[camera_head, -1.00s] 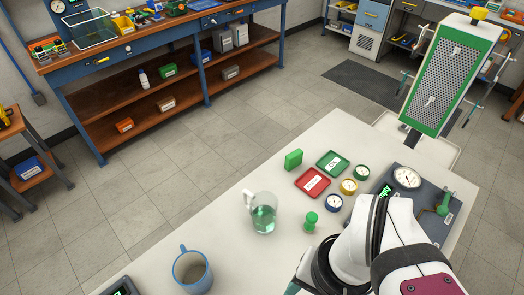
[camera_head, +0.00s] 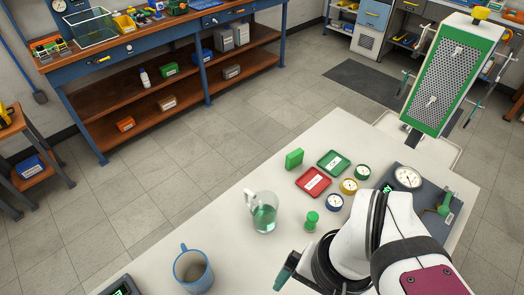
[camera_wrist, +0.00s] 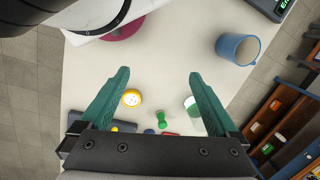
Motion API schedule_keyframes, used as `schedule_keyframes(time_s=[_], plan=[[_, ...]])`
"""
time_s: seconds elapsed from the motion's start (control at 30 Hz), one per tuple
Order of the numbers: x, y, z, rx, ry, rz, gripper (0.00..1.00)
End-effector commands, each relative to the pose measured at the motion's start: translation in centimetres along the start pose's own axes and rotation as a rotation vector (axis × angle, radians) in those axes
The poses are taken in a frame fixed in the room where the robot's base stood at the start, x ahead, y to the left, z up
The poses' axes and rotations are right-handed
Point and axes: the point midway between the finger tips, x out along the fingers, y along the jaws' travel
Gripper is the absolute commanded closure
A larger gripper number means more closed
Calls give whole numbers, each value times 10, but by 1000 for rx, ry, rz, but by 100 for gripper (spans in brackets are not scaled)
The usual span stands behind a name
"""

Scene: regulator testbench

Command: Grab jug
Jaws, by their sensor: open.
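The jug (camera_head: 264,216) is clear glass with green liquid in its lower part and stands upright on the white table, its handle to the left. In the wrist view the jug (camera_wrist: 191,103) is beyond the right finger, which hides part of it. My gripper (camera_wrist: 159,73) is open, with teal fingers spread wide and nothing between them. In the head view one teal finger (camera_head: 286,271) shows below and right of the jug, clear of it; the rest of the gripper is hidden behind my arm.
A blue mug (camera_head: 193,269) stands at the table's near left. A green weight-like piece (camera_head: 311,221) stands right of the jug. Red (camera_head: 313,181) and green (camera_head: 333,163) trays, a green block (camera_head: 294,159) and several small gauges lie behind it. A gauge panel (camera_head: 455,208) is at right.

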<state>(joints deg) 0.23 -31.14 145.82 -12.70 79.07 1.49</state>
Motion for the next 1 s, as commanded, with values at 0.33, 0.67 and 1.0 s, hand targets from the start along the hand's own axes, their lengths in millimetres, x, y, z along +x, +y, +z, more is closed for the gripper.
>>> schedule_keyframes(time_s=[0.33, 0.67, 1.0], plan=[[8, -159, -166, 322, 66, 113, 4], [76, -215, -206, 448, 113, 131, 4], [153, -204, -212, 448, 113, 128, 4]])
